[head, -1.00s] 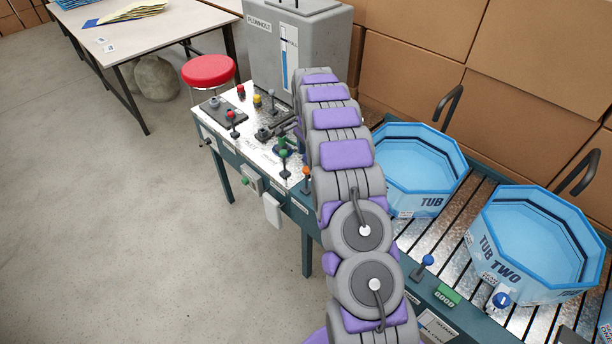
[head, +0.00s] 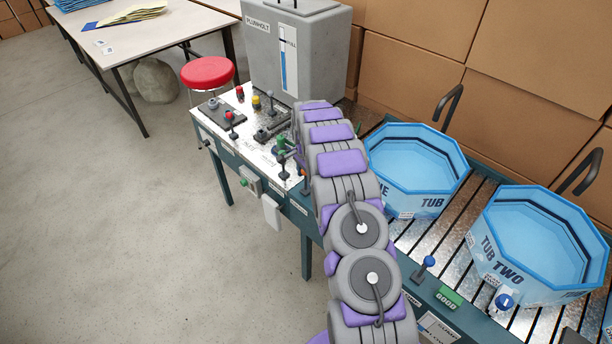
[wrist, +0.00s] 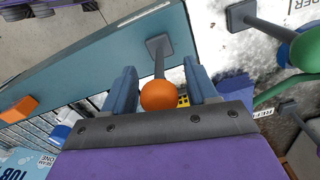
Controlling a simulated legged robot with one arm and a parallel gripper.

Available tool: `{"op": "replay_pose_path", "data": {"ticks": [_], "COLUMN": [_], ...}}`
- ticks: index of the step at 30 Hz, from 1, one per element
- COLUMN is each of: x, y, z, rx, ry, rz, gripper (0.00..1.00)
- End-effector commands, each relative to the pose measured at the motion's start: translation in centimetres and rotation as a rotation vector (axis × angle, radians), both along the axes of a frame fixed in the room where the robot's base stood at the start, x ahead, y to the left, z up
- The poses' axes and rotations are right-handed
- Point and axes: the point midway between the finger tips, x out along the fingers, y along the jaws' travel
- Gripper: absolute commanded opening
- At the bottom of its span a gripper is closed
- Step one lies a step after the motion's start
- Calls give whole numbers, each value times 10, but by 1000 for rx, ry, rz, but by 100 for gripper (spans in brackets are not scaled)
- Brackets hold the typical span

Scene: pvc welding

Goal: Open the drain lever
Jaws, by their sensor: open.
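In the wrist view, an orange ball-knobbed lever (wrist: 158,94) rises from a square base on the teal panel edge. My gripper (wrist: 160,70) is open, with its two blue fingers on either side of this lever; the knob sits between them, near the palm. I cannot tell whether it touches. A green-knobbed lever (wrist: 306,50) stands to the right of the fingers. I can read no drain label on either lever. In the head view, my arm reaches over the bench and largely hides the gripper and the orange lever.
The control bench (head: 238,124) carries several other levers and buttons. A grey tank (head: 290,50) stands behind it. Tub one (head: 420,200) and tub two (head: 535,285) sit on the roller conveyor at right.

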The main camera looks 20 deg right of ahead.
Motion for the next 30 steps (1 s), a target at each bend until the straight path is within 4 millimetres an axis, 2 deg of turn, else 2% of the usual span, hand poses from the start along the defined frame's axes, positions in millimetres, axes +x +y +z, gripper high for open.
{"op": "replay_pose_path", "data": {"ticks": [2,18,30], "x": [0,1,3], "y": [1,0,0], "z": [0,0,0], "rx": [-1,0,-6], "ry": [0,0,-3], "rz": [1,1,1], "gripper": [53,1,0]}}
